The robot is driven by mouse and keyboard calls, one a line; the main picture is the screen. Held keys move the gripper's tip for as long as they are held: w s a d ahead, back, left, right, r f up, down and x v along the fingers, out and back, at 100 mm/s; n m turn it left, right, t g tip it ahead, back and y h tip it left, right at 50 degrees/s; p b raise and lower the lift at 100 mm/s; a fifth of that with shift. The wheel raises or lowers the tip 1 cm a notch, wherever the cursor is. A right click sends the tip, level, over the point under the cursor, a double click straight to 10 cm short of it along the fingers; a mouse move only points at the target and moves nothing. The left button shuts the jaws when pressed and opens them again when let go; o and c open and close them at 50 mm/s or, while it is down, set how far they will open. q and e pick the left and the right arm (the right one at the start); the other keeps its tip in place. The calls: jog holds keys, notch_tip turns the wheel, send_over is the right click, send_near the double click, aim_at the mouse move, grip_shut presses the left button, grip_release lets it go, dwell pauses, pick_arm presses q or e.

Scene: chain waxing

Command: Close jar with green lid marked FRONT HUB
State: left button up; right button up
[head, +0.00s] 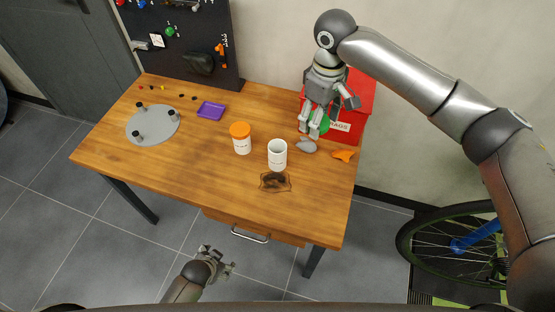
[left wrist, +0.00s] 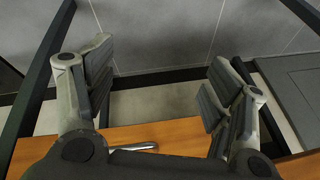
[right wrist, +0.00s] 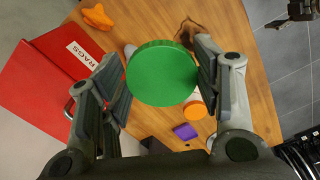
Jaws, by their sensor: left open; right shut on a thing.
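A green lid (right wrist: 162,73) is held between the fingers of my right gripper (head: 314,132), which is shut on it above the table's right part, near the red bin. The lid also shows partly behind the fingers in the head view (head: 325,123). A white jar (head: 277,156) stands upright without a lid on the table, left of and nearer than the right gripper. Its mouth is uncovered; I see no readable FRONT HUB marking. My left gripper (head: 222,263) is open and empty, low in front of the table; its spread fingers show in the left wrist view (left wrist: 160,92).
A white jar with an orange lid (head: 240,139) stands left of the open jar. A brown patch (head: 275,182) lies before it.

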pick_arm(q)
jog(key=w+d+r+m+t+h+b, duration=0.1)
jog(key=w+d+r+m+t, duration=0.2)
jog(key=w+d+r+m, duration=0.45)
jog(key=w+d+r+m+t+h+b, duration=0.1)
jog(key=w+d+r+m+t+h, duration=0.3)
jog(key=r, duration=0.7)
jog(key=w+d+r+m+t+y, duration=0.1)
jog(key=w+d+r+m+t, duration=0.15)
jog(key=w+r+m, duration=0.65)
jog(key=m+g+h, duration=0.4)
jog(key=m+h, duration=0.1)
jog(key=m, duration=1.2)
send_near(272, 157)
jog(key=shift+w+d+f, duration=0.35)
jog(key=shift+d, duration=0.05)
pick_arm(e)
jog(key=w+a+f+n, duration=0.6)
jog(key=a+f+n, duration=0.3)
jog(key=n, duration=0.2)
jog(key=shift+w+f, duration=0.3)
jog(key=shift+f, duration=0.05)
jog(key=shift+a, duration=0.1)
pick_arm(q)
jog(key=shift+x, duration=6)
jog(key=shift+w+a, duration=0.15)
